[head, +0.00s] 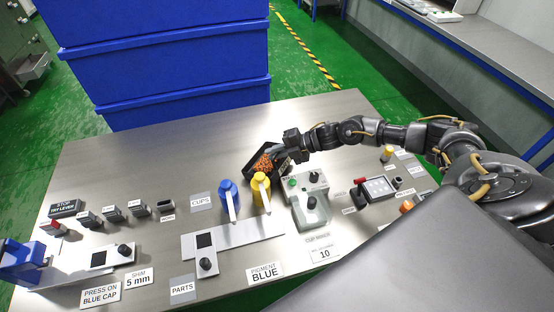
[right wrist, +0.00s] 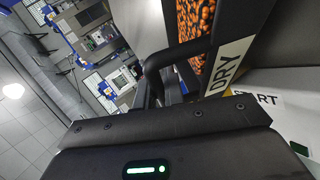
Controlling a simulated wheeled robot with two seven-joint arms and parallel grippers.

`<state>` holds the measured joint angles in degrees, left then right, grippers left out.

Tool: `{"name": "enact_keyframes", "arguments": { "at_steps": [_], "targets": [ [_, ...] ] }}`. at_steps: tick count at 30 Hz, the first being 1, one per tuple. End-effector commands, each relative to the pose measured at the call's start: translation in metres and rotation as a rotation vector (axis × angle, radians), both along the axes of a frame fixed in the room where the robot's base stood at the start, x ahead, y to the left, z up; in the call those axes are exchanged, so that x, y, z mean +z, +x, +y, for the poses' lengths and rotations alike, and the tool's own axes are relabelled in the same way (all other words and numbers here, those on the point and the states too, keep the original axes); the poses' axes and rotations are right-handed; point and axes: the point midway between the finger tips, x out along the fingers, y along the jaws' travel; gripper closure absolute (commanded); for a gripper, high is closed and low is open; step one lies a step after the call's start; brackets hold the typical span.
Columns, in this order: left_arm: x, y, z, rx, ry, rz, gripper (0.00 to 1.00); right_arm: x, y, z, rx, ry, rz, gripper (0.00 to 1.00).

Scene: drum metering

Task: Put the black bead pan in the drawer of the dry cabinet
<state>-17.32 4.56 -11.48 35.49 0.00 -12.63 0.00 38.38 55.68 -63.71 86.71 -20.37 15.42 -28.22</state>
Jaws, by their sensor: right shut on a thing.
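Whether the pan touches the table is unclear. A grey-green cabinet (head: 18,38) with a drawer (head: 35,68) partly out stands at far left; its label cannot be read. My left gripper is out of view.
Blue bins (head: 165,65) are stacked behind the table (head: 130,165). Green floor lies left of the bins.

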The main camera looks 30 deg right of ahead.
Motion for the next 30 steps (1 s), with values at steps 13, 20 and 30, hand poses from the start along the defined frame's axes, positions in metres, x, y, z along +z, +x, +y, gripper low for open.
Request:
{"name": "enact_keyframes", "arguments": {
  "at_steps": [13, 20, 30],
  "targets": [
    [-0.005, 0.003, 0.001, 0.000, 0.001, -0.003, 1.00, -0.038, -0.022, -0.002, 0.010, -0.034, 0.075, 0.68],
    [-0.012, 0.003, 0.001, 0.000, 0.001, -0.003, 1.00, -0.031, -0.030, -0.015, 0.011, -0.035, 0.075, 0.68],
    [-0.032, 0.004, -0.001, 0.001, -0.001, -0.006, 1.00, 0.009, -0.063, -0.065, 0.011, -0.031, 0.070, 0.68]
  ]
}}
